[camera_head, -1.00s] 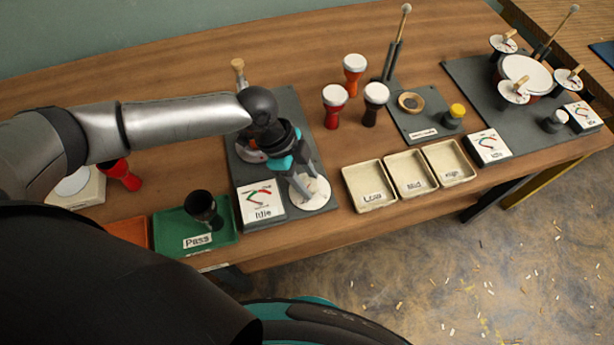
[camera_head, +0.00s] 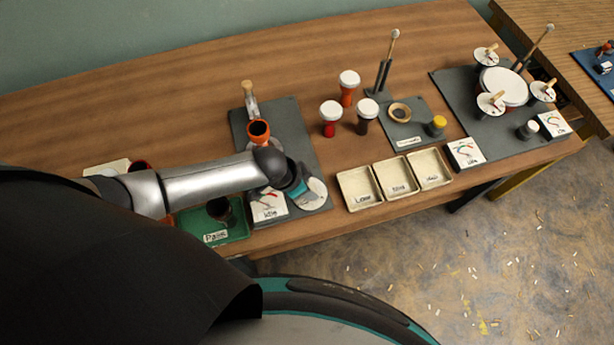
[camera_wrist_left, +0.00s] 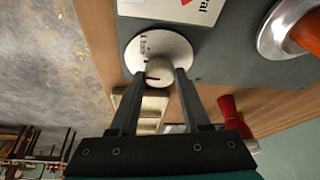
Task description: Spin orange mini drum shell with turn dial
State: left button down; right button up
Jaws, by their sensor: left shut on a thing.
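The orange mini drum shell (camera_head: 258,131) stands open end up on the grey test board (camera_head: 285,123), behind my left forearm. In the left wrist view the shell (camera_wrist_left: 309,36) sits on a round silver holder (camera_wrist_left: 278,28). The turn dial (camera_head: 316,198) is a white disc at the board's front right corner. In the wrist view the dial (camera_wrist_left: 178,46) has a pale round knob (camera_wrist_left: 159,72) between my fingertips. My left gripper (camera_wrist_left: 157,76) is shut on that knob; in the head view the wrist partly hides it. My right gripper is out of view.
An "Idle" meter (camera_head: 268,206) stands left of the dial. A green "Pass" tray (camera_head: 236,228) holds a dark shell (camera_head: 220,209). Three cream bins (camera_head: 358,189) lie to the right, with a red drum (camera_head: 330,121) and others behind.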

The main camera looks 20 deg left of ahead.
pick_arm(q)
jog(key=n+p, duration=0.1)
jog(key=n+y+p, duration=0.1)
jog(key=n, duration=0.1)
jog(key=shift+s+d+r+p, duration=0.15)
jog(key=shift+r+p, duration=0.05)
jog(key=shift+p, duration=0.15)
jog(key=n+y+p, duration=0.1)
jog(key=n, duration=0.1)
jog(key=shift+d+n+t+p, duration=0.1)
jog(key=shift+n+t+p, duration=0.25)
jog(key=shift+n+t, duration=0.05)
jog(key=shift+f+n+y+p, duration=0.15)
jog(key=shift+n+y+p, duration=0.3)
jog(key=shift+n, duration=0.75)
jog(key=shift+n+y, duration=0.45)
jog(key=shift+n, duration=0.95)
jog(key=shift+c, duration=1.8)
grip_release()
